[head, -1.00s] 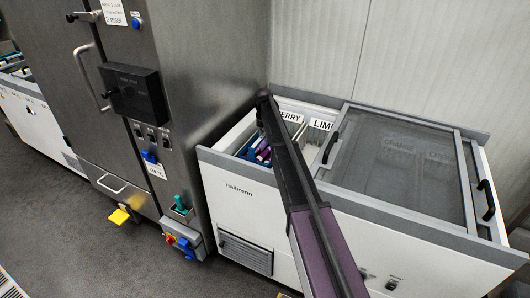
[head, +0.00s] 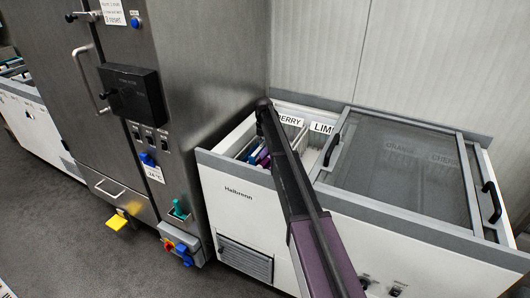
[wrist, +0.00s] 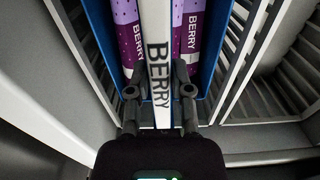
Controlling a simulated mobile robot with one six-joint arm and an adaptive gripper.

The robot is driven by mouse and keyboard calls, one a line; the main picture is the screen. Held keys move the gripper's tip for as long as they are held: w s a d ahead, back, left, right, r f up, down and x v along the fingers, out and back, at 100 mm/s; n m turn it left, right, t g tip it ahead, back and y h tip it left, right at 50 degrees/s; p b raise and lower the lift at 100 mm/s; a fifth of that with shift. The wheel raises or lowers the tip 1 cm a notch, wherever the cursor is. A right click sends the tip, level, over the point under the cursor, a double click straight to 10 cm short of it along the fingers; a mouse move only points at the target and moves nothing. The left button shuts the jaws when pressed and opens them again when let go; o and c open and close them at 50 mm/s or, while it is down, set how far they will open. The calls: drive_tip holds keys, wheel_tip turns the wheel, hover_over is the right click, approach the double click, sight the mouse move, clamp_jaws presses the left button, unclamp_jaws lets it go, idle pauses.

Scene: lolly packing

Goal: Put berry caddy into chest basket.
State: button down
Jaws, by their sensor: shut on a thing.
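The berry caddy is a blue carrier with a white centre handle marked BERRY and purple-and-lilac packs on both sides. In the wrist view the caddy (wrist: 158,60) is upright between my fingers, and my gripper (wrist: 160,92) is shut on its handle. In the head view a little of the caddy (head: 247,154) shows inside the open left part of the chest, mostly behind my arm, and my gripper is hidden there. Pale slatted basket walls (wrist: 255,62) stand beside the caddy. The chest basket carries a BERRY sign (head: 290,121). I cannot tell whether the caddy touches the basket floor.
A LIME sign (head: 322,128) marks the neighbouring basket. A dark sliding lid (head: 400,170) with black handles covers the right of the white chest (head: 240,205). A tall steel machine (head: 215,80) stands close on the left.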

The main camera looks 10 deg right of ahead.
sight(264, 157)
drive_tip(key=shift+f+b, duration=1.85)
drive_tip(key=shift+f, duration=0.3)
drive_tip(key=c, duration=0.5)
unclamp_jaws()
drive_tip(key=shift+c, duration=0.2)
drive_tip(key=shift+r, duration=0.2)
wheel_tip(264, 157, up, 12)
drive_tip(key=p, duration=1.2)
